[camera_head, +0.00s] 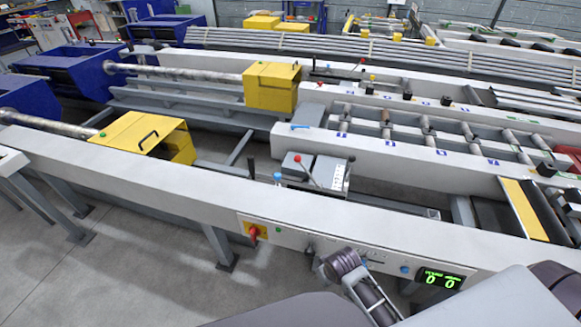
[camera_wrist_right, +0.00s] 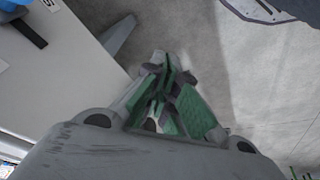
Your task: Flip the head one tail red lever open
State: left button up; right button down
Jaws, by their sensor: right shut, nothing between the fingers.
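A thin lever with a red ball knob (camera_head: 298,159) stands up from a grey box behind the long front beam in the head view. Another red knob (camera_head: 362,60) shows farther back. I cannot tell from the picture which lever is head one tail. My right gripper (camera_wrist_right: 163,78) shows in the right wrist view with its green-padded fingers drawn together and empty. It hangs over grey floor beside a white machine face, apart from any lever. Parts of my arm fill the bottom right of the head view. My left gripper is not in view.
A red rotary switch (camera_head: 253,232) on a yellow plate and a green number display (camera_head: 440,279) sit on the front beam (camera_head: 190,190). Yellow covers (camera_head: 150,138) stand at the left. Bare floor (camera_head: 110,270) lies in front of the beam.

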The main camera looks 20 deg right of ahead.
jog(key=w+r+n+t, duration=0.2)
jog(key=w+r+n, duration=0.3)
jog(key=r, duration=0.7)
jog(key=w+r+n+t, duration=0.1)
jog(key=w+n, duration=0.1)
jog(key=w, duration=0.1)
jog(key=w+a+r+n+t, duration=0.1)
jog(key=w, duration=0.2)
jog(key=w+a+r+n+t+p, duration=0.1)
jog(key=w+n, duration=0.1)
jog(key=w, duration=0.1)
jog(key=shift+w+r+n+t, duration=0.25)
jog(key=shift+w+n+t, duration=0.05)
jog(key=shift+w+t, duration=0.1)
jog(key=w+r+n+t+y, duration=0.1)
jog(key=w+r+n+t, duration=0.2)
jog(key=w+n, duration=0.8)
jog(key=shift+w+a+r+t+y, duration=0.2)
jog(key=shift+w+r+t+y, duration=0.1)
jog(key=shift+w+t, duration=0.35)
jog(key=shift+w+f, duration=0.1)
jog(key=shift+w, duration=0.05)
jog(key=shift+x, duration=4.9)
jog(key=shift+d+r+p, duration=0.4)
jog(key=shift+d+r, duration=0.1)
jog(key=shift+d, duration=0.35)
jog(key=shift+d+r+p, duration=0.4)
jog(key=shift+d+r, duration=0.05)
jog(key=shift+d, duration=0.4)
